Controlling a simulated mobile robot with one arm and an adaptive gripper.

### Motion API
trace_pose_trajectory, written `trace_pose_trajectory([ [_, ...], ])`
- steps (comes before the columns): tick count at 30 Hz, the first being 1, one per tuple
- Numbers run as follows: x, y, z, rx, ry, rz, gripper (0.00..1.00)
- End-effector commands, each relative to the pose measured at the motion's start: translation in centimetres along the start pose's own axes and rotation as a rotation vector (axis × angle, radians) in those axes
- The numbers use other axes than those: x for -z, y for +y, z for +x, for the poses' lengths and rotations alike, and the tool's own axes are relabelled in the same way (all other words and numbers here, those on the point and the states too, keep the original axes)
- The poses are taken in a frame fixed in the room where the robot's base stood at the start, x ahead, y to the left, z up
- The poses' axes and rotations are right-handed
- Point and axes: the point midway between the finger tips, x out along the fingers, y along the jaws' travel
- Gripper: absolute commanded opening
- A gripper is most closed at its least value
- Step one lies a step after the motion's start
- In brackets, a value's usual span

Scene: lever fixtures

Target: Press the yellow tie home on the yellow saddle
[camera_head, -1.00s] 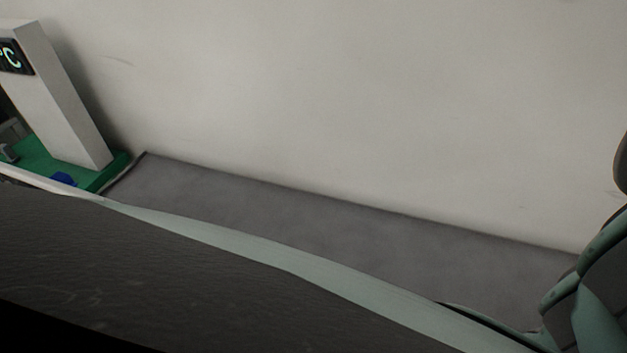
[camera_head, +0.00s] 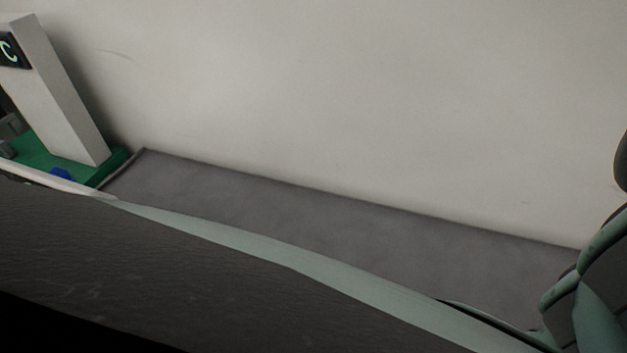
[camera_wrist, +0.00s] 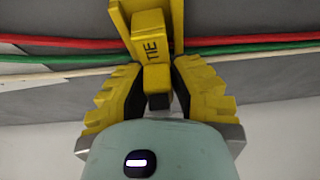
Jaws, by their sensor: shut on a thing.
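In the wrist view, a yellow block marked TIE (camera_wrist: 155,50) sits between the two fingers of my gripper (camera_wrist: 156,72), which is shut on it. The fingers have dark inner faces and yellow stepped outer sides. A yellow upright piece with side walls (camera_wrist: 175,12), apparently the saddle, stands at the top edge of the wrist view, directly beyond the tie. It is cut off by the frame, and I cannot tell whether the tie touches or is seated on it. Neither tie nor saddle is clear in the head view.
Red (camera_wrist: 60,42), green (camera_wrist: 60,58) and white (camera_wrist: 50,76) cables run across the wrist view behind the tie. In the head view, a white post with a display (camera_head: 60,95) stands on a green base (camera_head: 45,155) at left, by a blue part (camera_head: 61,174). A pale wall stands behind.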

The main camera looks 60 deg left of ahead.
Motion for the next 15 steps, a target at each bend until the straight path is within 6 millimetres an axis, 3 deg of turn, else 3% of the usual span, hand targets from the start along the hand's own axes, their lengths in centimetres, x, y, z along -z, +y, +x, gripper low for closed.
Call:
trace_pose_trajectory([
  [1,-0.03,0.02,-0.03,-0.001,0.0,0.001,0.03],
  [2,-0.03,0.02,-0.03,-0.001,0.0,0.001,0.24],
  [9,-0.02,0.01,-0.03,0.0,0.0,0.001,0.49],
  [15,-0.01,0.01,-0.03,0.0,0.0,0.001,0.52],
])
